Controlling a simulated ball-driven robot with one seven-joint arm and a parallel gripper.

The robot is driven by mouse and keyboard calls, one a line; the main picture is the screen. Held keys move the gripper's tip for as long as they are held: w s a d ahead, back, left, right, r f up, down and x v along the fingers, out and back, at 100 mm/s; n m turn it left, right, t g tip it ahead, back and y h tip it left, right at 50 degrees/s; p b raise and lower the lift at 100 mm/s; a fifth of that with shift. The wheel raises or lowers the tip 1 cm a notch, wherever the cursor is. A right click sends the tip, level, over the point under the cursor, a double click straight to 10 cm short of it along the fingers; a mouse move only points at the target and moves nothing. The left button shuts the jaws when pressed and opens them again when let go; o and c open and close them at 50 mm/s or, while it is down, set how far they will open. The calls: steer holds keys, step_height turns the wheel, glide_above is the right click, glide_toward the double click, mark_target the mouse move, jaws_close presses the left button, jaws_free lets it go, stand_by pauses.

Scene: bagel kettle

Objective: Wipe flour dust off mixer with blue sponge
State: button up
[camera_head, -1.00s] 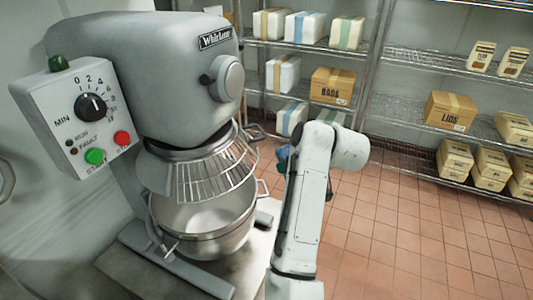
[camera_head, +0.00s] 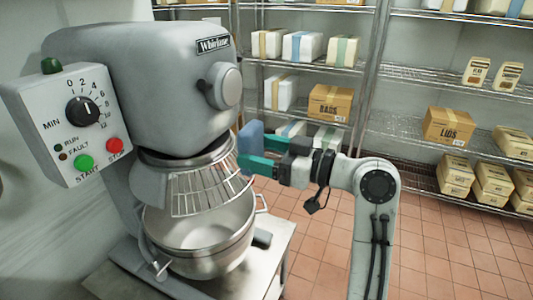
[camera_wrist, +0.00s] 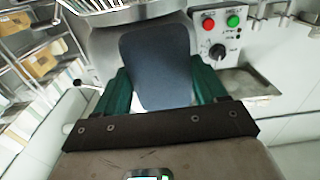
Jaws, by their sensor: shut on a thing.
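The grey mixer (camera_head: 140,80) stands at the left in the head view, with its control box (camera_head: 75,125), wire guard (camera_head: 195,190) and steel bowl (camera_head: 200,235). My gripper (camera_head: 255,155) is right of the mixer head, just by the guard's right edge. Its green fingers are shut on the blue sponge (camera_head: 250,142), which stands upright. In the wrist view the sponge (camera_wrist: 157,65) fills the middle between the fingers and hides part of the mixer behind it. I cannot tell whether the sponge touches the mixer. No flour dust can be made out clearly.
The mixer stands on a steel table (camera_head: 265,262). Wire shelves (camera_head: 400,75) with boxes, such as the LIDS box (camera_head: 448,126), line the back wall. The tiled floor (camera_head: 430,260) at the lower right is clear.

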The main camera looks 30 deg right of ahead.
mark_target(219, 135)
steer(key=shift+x, duration=2.95)
steer(key=shift+x, duration=0.95)
steer(key=shift+w+d, duration=0.1)
steer(key=shift+d, duration=0.05)
steer(key=shift+w+d+b, duration=0.6)
steer(key=shift+w+d, duration=0.7)
steer(key=shift+d, duration=0.3)
steer(key=shift+d, duration=0.1)
steer(key=shift+w+d+b, duration=0.3)
steer(key=shift+w+d, duration=0.25)
steer(key=shift+d, duration=0.25)
steer(key=shift+w+d+b, duration=0.3)
steer(key=shift+w+d, duration=0.25)
steer(key=shift+d, duration=0.3)
steer(key=shift+s+a, duration=0.85)
steer(key=shift+a, duration=0.3)
steer(key=shift+s+a, duration=0.8)
steer(key=shift+a, duration=0.4)
steer(key=shift+s+a, duration=0.85)
steer(key=shift+a, duration=0.3)
steer(key=shift+w+d, duration=0.7)
steer(key=shift+d, duration=0.2)
steer(key=shift+d, duration=0.1)
